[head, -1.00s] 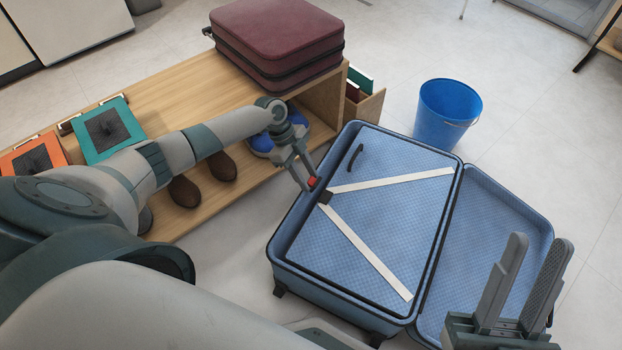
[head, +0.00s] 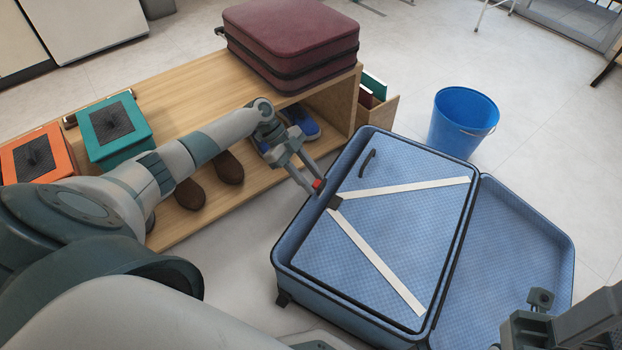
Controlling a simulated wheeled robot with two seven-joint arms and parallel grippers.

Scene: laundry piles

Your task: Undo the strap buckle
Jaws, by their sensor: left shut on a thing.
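The blue suitcase (head: 300,265) lies open on the floor. Two white straps (head: 400,188) form a V across its padded blue panel, meeting at a small dark buckle (head: 335,202) near the left edge. My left gripper (head: 315,187) is shut on a small red piece (head: 318,184) just up and left of the dark buckle. The fingers hide part of the red piece, and I cannot tell whether it still touches the buckle. My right gripper (head: 570,320) is at the lower right over the lid half, cut off by the frame; its opening is unclear.
A wooden bench (head: 190,85) stands on the left with a maroon case (head: 290,40), a teal box (head: 115,130), an orange box (head: 38,155) and shoes (head: 229,168) below. A blue bucket (head: 463,122) stands behind the suitcase. Floor is clear at the right.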

